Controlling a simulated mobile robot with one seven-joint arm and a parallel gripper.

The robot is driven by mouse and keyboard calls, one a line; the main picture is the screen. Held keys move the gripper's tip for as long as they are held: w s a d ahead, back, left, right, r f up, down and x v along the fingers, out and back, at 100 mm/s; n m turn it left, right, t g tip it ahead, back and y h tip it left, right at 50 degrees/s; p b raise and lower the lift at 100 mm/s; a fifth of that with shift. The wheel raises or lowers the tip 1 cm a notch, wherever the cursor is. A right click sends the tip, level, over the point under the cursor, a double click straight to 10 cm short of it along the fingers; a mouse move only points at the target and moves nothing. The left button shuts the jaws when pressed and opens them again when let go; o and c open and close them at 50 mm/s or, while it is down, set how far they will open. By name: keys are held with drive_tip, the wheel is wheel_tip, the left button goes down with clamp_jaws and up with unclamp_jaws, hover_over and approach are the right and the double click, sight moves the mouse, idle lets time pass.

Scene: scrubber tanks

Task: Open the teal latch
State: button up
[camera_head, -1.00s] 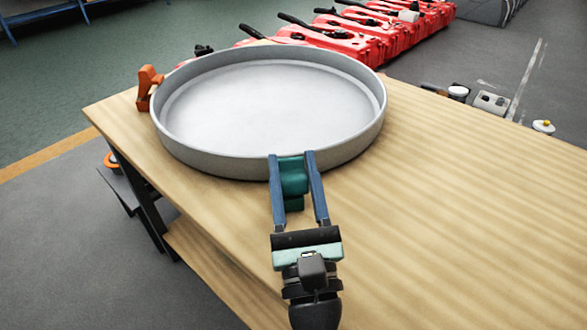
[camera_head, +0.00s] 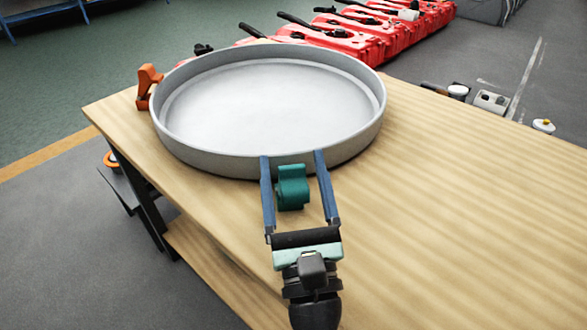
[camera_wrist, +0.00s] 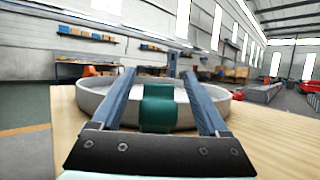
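The teal latch (camera_head: 292,188) is on the near side of the round grey tank (camera_head: 170,137), which sits on the wooden table. My gripper (camera_head: 292,157) is open, with one blue finger on each side of the latch and visible gaps between them and it. In the wrist view the latch (camera_wrist: 157,108) shows between the two spread fingers of the gripper (camera_wrist: 171,75), in front of the tank wall (camera_wrist: 92,100). The latch now leans out from the wall toward me.
An orange latch (camera_head: 147,85) is on the tank's left side. The wooden table (camera_head: 450,190) is bare to the right. Red machines (camera_head: 345,35) stand on the floor behind, and small items (camera_head: 490,102) lie beyond the table's right edge.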

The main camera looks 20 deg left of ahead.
idle(0.3)
drive_tip(key=b+v, duration=0.1)
drive_tip(key=v, duration=0.3)
drive_tip(key=shift+s+d+f, duration=0.1)
drive_tip(key=shift+s+f, duration=0.05)
drive_tip(key=shift+f, duration=0.1)
drive_tip(key=s+d, duration=0.1)
drive_tip(key=s, duration=0.2)
drive_tip(key=s+d, duration=0.2)
drive_tip(key=s, duration=0.1)
drive_tip(key=s+d, duration=0.2)
drive_tip(key=s, duration=0.1)
drive_tip(key=shift+s+d+b, duration=0.2)
drive_tip(key=shift+s+b, duration=0.05)
drive_tip(key=shift+b, duration=0.05)
drive_tip(key=shift+s+d+r, duration=0.1)
drive_tip(key=shift+s+d, duration=0.3)
drive_tip(key=shift+s, duration=0.3)
